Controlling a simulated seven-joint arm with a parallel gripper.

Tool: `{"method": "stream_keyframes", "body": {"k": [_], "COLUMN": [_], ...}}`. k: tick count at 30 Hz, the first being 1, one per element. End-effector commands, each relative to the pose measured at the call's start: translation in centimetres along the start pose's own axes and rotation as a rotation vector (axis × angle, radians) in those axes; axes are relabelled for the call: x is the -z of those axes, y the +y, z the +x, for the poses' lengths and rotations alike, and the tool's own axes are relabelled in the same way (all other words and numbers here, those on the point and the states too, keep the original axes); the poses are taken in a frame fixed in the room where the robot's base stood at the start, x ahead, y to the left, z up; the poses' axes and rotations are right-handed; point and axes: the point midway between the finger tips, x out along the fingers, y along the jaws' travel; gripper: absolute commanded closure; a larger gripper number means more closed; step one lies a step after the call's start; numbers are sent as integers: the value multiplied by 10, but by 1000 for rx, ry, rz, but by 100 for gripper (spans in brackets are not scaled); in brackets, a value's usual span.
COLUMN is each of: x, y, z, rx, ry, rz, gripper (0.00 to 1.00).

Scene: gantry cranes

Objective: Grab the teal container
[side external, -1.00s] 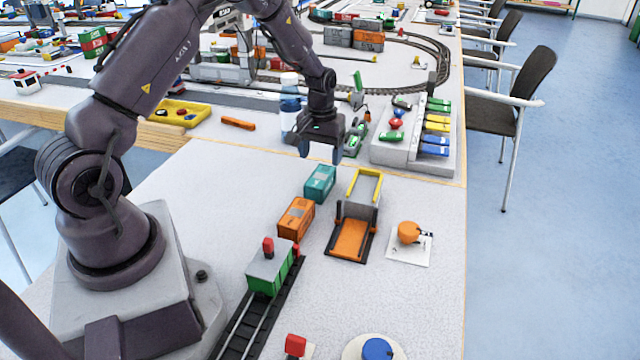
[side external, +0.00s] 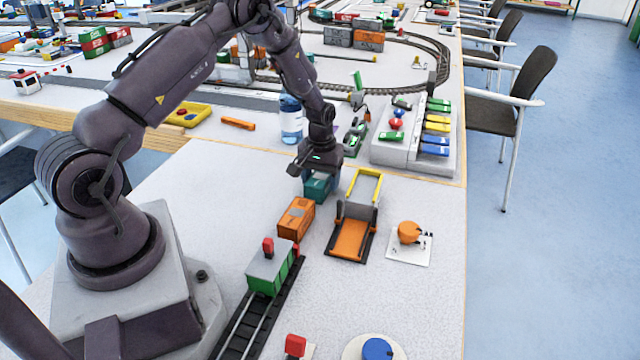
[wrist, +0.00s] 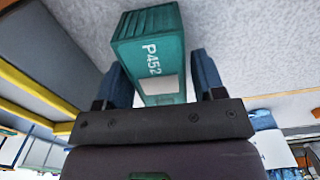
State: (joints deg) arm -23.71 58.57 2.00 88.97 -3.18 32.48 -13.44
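The teal container (side external: 319,188) stands on the white table, just behind the orange container (side external: 296,219). In the wrist view the teal container (wrist: 150,45) shows its "P452" marking and lies between the two blue fingers of my gripper (wrist: 165,82). My gripper (side external: 318,180) is down over the teal container in the side view and hides its top. The fingers stand apart, one on each side of it. A gap shows beside the right finger, and I cannot tell whether the left finger touches.
A green wagon (side external: 272,268) sits on a track in front. A bottle (side external: 291,120) stands behind my gripper. The table to the left of the containers is clear.

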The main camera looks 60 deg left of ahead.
Motion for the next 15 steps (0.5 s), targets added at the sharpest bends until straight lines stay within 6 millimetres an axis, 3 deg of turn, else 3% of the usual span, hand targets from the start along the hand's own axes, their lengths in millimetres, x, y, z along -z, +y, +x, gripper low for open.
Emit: {"method": "stream_keyframes", "body": {"k": [1, 4, 15], "x": [0, 0, 0], "y": [0, 0, 0], "z": [0, 0, -10], "rx": [0, 0, 0], "ry": [0, 0, 1], "rz": [0, 0, 0], "gripper": [49, 72, 73]}}
